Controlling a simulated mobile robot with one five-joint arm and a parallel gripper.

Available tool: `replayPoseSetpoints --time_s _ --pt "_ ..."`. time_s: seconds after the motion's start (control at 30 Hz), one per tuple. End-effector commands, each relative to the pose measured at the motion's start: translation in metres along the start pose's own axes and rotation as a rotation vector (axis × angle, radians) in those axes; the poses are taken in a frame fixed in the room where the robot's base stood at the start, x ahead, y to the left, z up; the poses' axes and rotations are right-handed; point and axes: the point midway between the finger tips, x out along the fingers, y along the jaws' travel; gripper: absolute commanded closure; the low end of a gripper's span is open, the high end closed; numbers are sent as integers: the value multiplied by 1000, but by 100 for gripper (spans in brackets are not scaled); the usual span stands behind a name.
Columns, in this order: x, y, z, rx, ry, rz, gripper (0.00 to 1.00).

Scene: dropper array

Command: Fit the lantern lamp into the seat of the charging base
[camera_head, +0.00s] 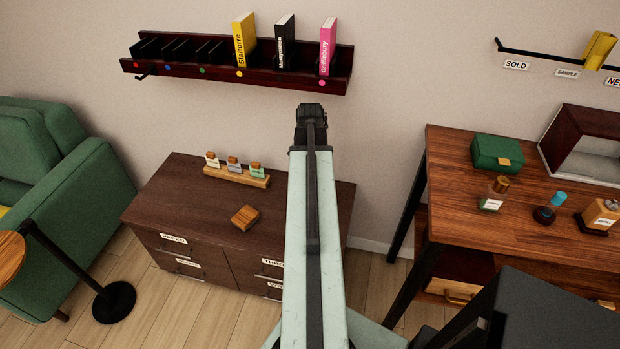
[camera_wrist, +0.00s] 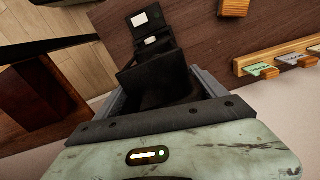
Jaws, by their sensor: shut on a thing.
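My gripper (camera_head: 311,118) is at the far end of my raised arm, in front of the wall below the book shelf. In the wrist view my gripper (camera_wrist: 165,92) is shut on a black boxy thing (camera_wrist: 160,72), which lies between its grey sides. Black parts with two white patches show beyond it. I cannot tell whether this black thing is the lantern lamp; its far side is hidden. I cannot make out a charging base with a seat in either view.
A wall shelf (camera_head: 215,72) holds books. A table (camera_head: 448,160) at right bears a green box (camera_head: 497,153) and several bottles. A post base (camera_head: 114,302) stands left.

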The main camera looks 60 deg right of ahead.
Motion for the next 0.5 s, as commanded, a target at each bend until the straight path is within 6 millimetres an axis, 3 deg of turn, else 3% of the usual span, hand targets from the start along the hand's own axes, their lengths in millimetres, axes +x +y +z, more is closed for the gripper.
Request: replayPoseSetpoints --time_s 0.27,0.5 --pt "16 0 0 -1 0 1 92" --pt "42 0 0 -1 0 1 92"
